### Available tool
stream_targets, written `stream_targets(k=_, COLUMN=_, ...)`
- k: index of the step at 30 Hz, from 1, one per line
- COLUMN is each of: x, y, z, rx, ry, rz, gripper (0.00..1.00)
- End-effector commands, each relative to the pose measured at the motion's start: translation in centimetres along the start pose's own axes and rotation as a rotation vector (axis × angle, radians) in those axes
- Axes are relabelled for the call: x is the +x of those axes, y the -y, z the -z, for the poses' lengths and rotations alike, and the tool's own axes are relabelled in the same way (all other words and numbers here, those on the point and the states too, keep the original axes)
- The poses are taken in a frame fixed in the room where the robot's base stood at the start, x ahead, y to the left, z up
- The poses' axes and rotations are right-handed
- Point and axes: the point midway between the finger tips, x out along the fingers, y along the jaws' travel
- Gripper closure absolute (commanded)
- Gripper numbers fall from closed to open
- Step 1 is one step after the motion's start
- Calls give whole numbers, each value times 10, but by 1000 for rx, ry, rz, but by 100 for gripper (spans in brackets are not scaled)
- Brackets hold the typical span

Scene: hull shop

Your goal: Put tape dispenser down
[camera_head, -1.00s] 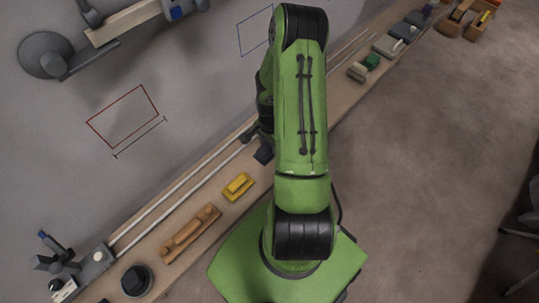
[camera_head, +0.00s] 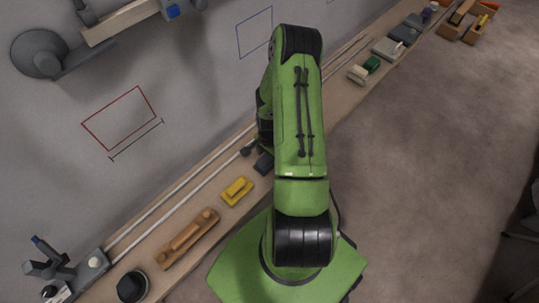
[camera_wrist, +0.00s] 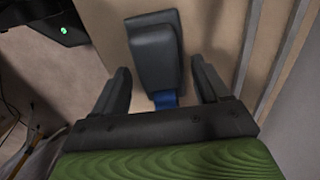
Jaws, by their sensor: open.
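The dark grey tape dispenser (camera_wrist: 154,47), with a blue part at its lower end, lies on the wooden bench in the wrist view. My gripper (camera_wrist: 162,76) is open, one finger on each side of the dispenser's blue end, with visible gaps between. In the head view, a dark block (camera_head: 264,162) that looks like the dispenser sits on the bench just left of my arm. My arm hides most of the gripper there.
The narrow bench runs along the wall with two pale rails. A yellow block (camera_head: 237,191), a wooden tool (camera_head: 188,239) and a black round item (camera_head: 133,286) lie nearer. Grey boxes (camera_head: 388,48) and a green block (camera_head: 371,65) lie farther along.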

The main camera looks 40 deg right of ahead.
Motion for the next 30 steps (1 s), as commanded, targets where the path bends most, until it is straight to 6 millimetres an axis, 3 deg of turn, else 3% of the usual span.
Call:
stream_targets(k=5, x=-4, y=0, z=0, rx=0, ry=-1, rz=2, gripper=26)
stream_targets(k=18, x=-125, y=1, z=1, rx=0, ry=-4, rz=4, gripper=26)
stream_targets(k=26, x=-159, y=1, z=-1, rx=-9, ry=-4, rz=2, gripper=26)
stream_targets(k=29, x=-185, y=9, z=-8, rx=-95, ry=-32, rz=21, gripper=26)
stream_targets(k=30, x=-204, y=14, z=-16, rx=-161, ry=-52, rz=35, gripper=26)
